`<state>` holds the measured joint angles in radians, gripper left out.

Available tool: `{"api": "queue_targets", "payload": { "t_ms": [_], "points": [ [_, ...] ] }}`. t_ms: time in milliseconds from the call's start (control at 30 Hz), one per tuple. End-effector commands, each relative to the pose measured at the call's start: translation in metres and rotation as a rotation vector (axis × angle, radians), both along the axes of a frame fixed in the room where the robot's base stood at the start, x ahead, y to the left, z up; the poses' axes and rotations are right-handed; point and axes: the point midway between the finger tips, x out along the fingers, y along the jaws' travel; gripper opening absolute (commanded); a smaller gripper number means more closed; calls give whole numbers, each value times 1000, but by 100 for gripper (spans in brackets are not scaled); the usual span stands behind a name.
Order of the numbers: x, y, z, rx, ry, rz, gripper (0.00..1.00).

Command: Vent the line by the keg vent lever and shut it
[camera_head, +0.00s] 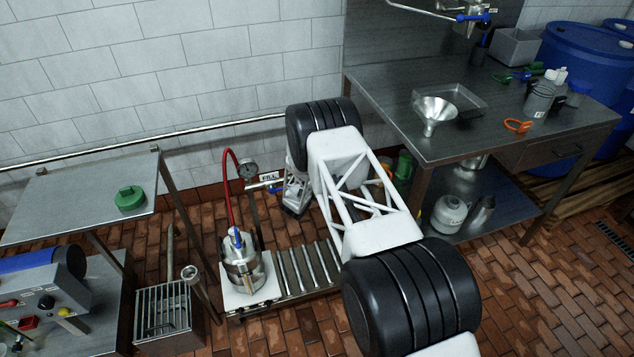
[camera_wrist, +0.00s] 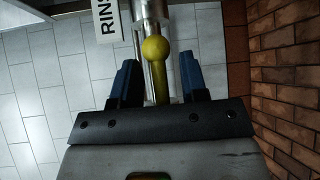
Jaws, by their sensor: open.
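My gripper (camera_wrist: 156,72) is open, with its two blue fingers on either side of a lever with a yellow ball knob (camera_wrist: 155,48). Whether the fingers touch the lever, I cannot tell. The lever is in front of a metal pipe or valve body (camera_wrist: 150,12). In the head view, a steel keg (camera_head: 243,270) stands upright on a white plate, with a blue handle (camera_head: 237,240) on its top and a red hose (camera_head: 229,160) rising from it. My arm hides the gripper's fingers and the yellow knob there. Which handle is the keg vent lever, I cannot tell.
A white sign reading "RINS" (camera_wrist: 107,20) hangs beside the lever, partly cut off. A pressure gauge (camera_head: 248,170) and a "FILL" sign (camera_head: 269,176) are near the keg. A roller track (camera_head: 302,268) lies right of it. A steel table (camera_head: 385,80) stands at right, a shelf (camera_head: 70,195) at left.

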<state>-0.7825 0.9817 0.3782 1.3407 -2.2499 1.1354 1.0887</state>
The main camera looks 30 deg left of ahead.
Motion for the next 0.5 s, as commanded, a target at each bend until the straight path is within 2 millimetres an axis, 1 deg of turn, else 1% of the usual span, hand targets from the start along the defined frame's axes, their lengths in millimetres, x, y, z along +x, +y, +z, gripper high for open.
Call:
{"api": "queue_targets", "payload": {
  "t_ms": [333, 500],
  "points": [
    [2, 0, 0, 0, 0, 0, 40],
    [2, 0, 0, 0, 0, 0, 14]
  ]
}}
